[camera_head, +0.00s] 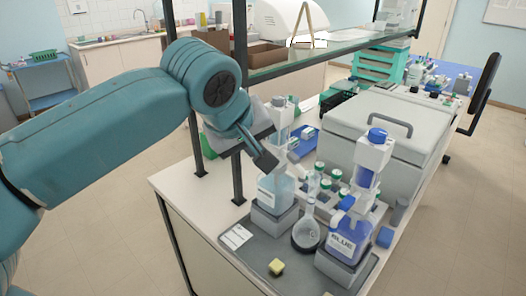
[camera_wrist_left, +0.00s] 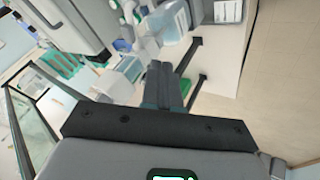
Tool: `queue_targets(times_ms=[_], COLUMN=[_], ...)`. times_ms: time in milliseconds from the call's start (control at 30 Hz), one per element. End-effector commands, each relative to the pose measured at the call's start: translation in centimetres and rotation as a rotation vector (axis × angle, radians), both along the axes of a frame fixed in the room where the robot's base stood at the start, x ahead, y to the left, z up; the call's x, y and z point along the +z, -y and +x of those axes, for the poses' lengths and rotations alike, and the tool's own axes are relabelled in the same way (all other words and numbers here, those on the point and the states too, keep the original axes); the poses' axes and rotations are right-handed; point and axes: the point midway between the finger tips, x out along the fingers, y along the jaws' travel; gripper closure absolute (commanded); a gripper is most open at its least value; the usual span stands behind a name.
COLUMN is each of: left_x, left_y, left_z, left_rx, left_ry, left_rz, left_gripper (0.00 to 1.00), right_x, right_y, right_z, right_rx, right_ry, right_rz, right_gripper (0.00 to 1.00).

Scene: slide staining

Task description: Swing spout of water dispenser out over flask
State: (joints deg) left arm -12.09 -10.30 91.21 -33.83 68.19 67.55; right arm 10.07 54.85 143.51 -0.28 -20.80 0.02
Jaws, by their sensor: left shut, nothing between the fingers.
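The water dispenser (camera_head: 272,192) is a bottle of pale blue liquid with a white label, on a grey block at the left of the tray. Its clear upper part (camera_head: 282,112) rises behind my left gripper (camera_head: 265,160). The spout is hidden or too small to make out. The flask (camera_head: 306,234) is clear with a slim neck and stands upright on the tray, right of the dispenser. My left gripper is shut and empty, in front of the dispenser's top. The left wrist view shows its fingers (camera_wrist_left: 162,68) together below the pale blue bottle (camera_wrist_left: 168,22). My right gripper is out of view.
A second dispenser marked BLUE (camera_head: 345,238) stands right of the flask. Green-capped bottles (camera_head: 314,178) stand behind the flask.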

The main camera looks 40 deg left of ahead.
Motion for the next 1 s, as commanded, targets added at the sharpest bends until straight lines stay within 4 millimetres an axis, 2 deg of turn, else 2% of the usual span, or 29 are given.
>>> queue_targets(times_ms=[100,333,400,600,1000], left_x=[-2.3,-6.1,-5.4,-5.5,-5.7], left_y=[-0.3,-0.7,0.1,1.1,1.3], left_z=[1.5,4.3,5.6,7.4,7.7], left_rx=[0.001,-0.002,-0.006,-0.005,-0.004], left_ry=[-0.007,-0.006,-0.003,-0.001,0.000], left_rz=[0.000,0.000,0.001,0.000,0.000], left_gripper=[1.00,1.00,1.00,1.00,1.00], right_x=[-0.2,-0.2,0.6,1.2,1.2], right_y=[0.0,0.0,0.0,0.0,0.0], right_z=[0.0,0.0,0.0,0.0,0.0], right_rx=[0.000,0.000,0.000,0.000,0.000], right_ry=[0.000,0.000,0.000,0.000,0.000], right_rz=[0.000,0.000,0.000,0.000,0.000], right_gripper=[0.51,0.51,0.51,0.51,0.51])
